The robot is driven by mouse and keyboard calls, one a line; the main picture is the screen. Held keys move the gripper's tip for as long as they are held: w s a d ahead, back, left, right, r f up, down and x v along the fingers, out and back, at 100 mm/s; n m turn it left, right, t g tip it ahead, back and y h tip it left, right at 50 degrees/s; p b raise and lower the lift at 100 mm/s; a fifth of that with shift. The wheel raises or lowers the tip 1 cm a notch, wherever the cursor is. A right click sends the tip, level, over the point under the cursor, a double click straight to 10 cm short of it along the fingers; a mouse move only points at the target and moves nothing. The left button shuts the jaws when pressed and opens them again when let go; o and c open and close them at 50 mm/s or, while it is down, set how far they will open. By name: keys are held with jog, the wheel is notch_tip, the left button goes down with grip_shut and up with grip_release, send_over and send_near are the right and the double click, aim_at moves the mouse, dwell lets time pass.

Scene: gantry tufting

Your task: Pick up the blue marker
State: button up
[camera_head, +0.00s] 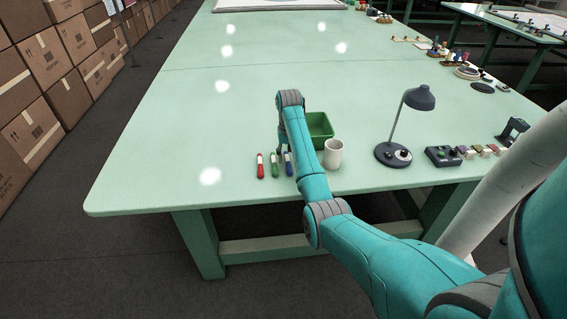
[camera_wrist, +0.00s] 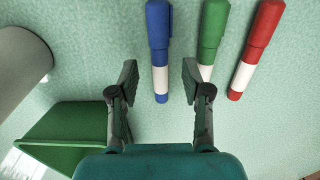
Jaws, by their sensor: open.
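The blue marker (camera_wrist: 159,45) lies on the pale green table, with a white band and a blue end. In the wrist view it lies between the two fingers of my gripper (camera_wrist: 160,80), with space on both sides. My gripper is open and empty. In the head view the blue marker (camera_head: 289,165) shows beside my arm, and my gripper (camera_head: 283,145) is partly hidden behind my arm. The red marker (camera_wrist: 257,45) lies farther right.
A green bin (camera_head: 321,128) and a white mug (camera_head: 333,153) stand close to the right of my arm in the head view. A desk lamp (camera_head: 393,153) and a dark control box (camera_head: 443,156) stand farther right. The table's left side is clear.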

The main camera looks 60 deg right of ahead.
jog(key=shift+f, duration=0.9)
grip_shut()
